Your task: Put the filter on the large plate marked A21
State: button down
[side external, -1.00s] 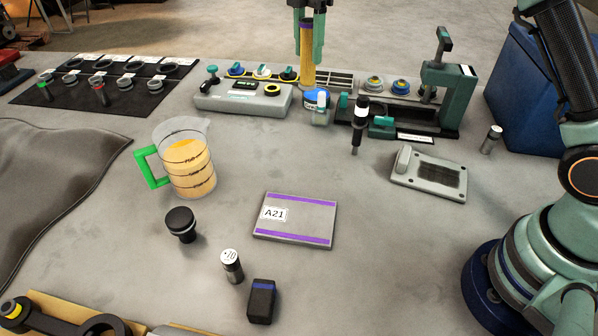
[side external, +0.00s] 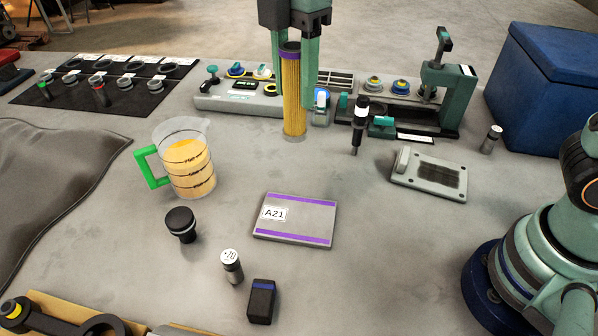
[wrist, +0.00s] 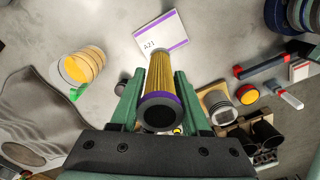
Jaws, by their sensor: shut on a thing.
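The filter (side external: 291,95) is a tall yellow pleated cylinder with a dark purple-rimmed top. My gripper (side external: 297,75) is shut on its upper part and holds it upright. In the side view its lower end is behind the plate, in front of the grey control panel. The large plate (side external: 290,233) is grey with purple stripes and an A21 label, lying flat and empty. In the wrist view the filter (wrist: 160,92) sits between the fingers of my gripper (wrist: 158,98), and the plate (wrist: 165,38) shows beyond the filter's far end.
A measuring jug (side external: 188,168) of amber liquid stands left of the plate. A black-capped part (side external: 181,224), a small cylinder (side external: 232,266) and a dark block (side external: 261,301) stand in front. A grey cover (side external: 430,173) lies to the right. The bench between filter and plate looks clear.

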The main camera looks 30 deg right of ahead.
jog(key=shift+s+a+f, duration=0.1)
jog(key=shift+s+f, duration=0.15)
jog(key=shift+f, duration=0.1)
notch_tip(320, 180, down, 19)
jog(key=shift+f, duration=0.15)
jog(key=shift+f, duration=0.2)
jog(key=shift+c, duration=1.9)
grip_release()
jog(key=shift+r, duration=0.1)
